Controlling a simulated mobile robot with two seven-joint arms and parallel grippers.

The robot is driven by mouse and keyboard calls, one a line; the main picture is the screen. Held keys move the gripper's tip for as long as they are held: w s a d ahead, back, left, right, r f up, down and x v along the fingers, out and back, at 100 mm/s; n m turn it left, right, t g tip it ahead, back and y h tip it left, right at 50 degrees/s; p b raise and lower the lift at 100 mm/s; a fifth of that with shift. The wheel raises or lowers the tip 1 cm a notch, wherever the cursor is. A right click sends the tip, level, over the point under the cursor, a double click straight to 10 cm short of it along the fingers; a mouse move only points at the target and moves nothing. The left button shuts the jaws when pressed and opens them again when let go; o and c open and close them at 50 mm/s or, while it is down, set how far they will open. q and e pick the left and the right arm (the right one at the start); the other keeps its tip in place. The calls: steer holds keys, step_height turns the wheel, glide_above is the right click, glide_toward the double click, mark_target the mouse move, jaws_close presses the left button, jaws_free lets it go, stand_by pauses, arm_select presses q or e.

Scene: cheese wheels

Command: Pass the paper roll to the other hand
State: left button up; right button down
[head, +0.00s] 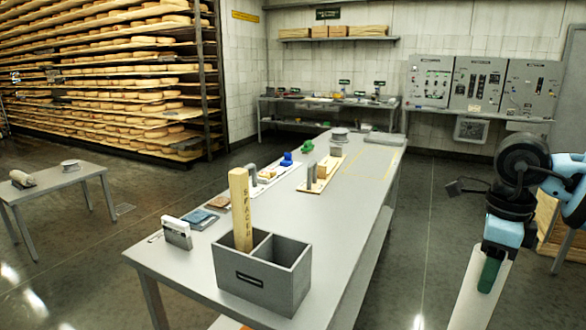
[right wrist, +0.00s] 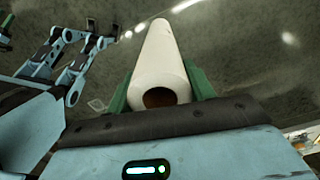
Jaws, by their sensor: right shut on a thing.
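The paper roll (head: 477,295) is a long white tube at the lower right of the head view, hanging beside the table and tilted. In the right wrist view the roll (right wrist: 160,62) points away from the camera, with its hollow brown end nearest. My right gripper (head: 490,274) is shut on the roll; its green fingers (right wrist: 158,88) press on both sides near that end. Pale blue links of another arm of mine show at the upper left of the right wrist view.
A long grey table (head: 345,215) holds a divided grey bin (head: 290,285) with a tall wooden spacer block (head: 241,210), and several small tools. A small side table (head: 62,180) stands at left. Cheese racks (head: 110,75) line the back left. Open floor lies right of the long table.

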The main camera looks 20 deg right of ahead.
steer(key=shift+a+f+n, duration=0.1)
steer(key=shift+f+n, duration=0.3)
steer(key=shift+f, duration=0.25)
steer(key=w+a+f+n, duration=0.3)
steer(key=a+f+n, duration=0.8)
steer(key=n, duration=0.3)
arm_select(q)
steer(key=shift+w+a+r+p, duration=0.15)
steer(key=shift+w+r+p, duration=0.35)
steer(key=shift+r, duration=0.15)
arm_select(e)
steer(key=w+a+f+n, duration=0.1)
steer(key=a+f+n, duration=0.1)
steer(key=a+n, duration=1.3)
steer(key=shift+w+f, duration=0.25)
steer(key=shift+f, duration=0.1)
steer(key=shift+a, duration=0.1)
steer(key=shift+a, duration=0.1)
